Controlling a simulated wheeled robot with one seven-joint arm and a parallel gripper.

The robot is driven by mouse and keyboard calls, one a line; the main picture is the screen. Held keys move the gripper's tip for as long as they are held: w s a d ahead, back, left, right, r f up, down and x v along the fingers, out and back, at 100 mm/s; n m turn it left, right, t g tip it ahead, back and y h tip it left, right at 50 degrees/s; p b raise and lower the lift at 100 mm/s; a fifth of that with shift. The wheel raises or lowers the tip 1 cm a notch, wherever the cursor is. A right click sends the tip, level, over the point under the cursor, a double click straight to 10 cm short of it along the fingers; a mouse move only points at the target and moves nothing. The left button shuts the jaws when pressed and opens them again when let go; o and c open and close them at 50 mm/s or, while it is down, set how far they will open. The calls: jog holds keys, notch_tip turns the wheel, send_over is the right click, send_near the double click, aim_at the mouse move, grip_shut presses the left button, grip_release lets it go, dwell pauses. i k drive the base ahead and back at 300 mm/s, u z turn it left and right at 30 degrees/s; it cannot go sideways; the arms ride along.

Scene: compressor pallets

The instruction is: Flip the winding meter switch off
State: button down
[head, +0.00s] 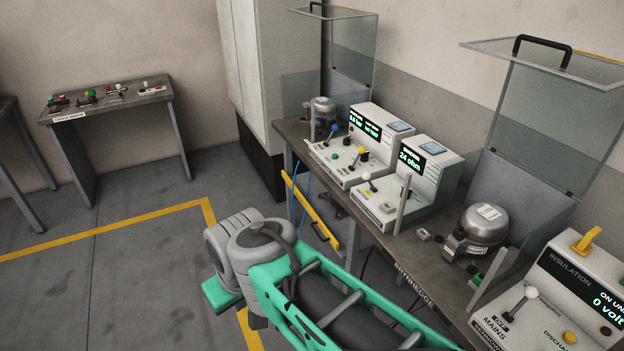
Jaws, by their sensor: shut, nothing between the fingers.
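The winding meter (424,168) is a white sloped box on the workbench, with a lit display reading "24 ohm". A lever switch with a white ball knob (367,177) stands up from its lower front panel. Its on or off side cannot be read at this size, but the display is lit. Part of my green and grey arm fills the lower middle, in front of the bench. My gripper cannot be made out in this view, and nothing of mine is seen touching the switch.
A similar white meter (372,140) with blue and yellow knobs stands left of the winding meter. A silver compressor (484,226) sits to its right, then the insulation tester (573,275). Clear guard lids stand raised. Floor at left is clear.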

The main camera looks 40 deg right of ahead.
aim_at(365, 176)
jog(key=u, duration=0.2)
jog(key=i, duration=1.05)
jog(key=z, duration=0.3)
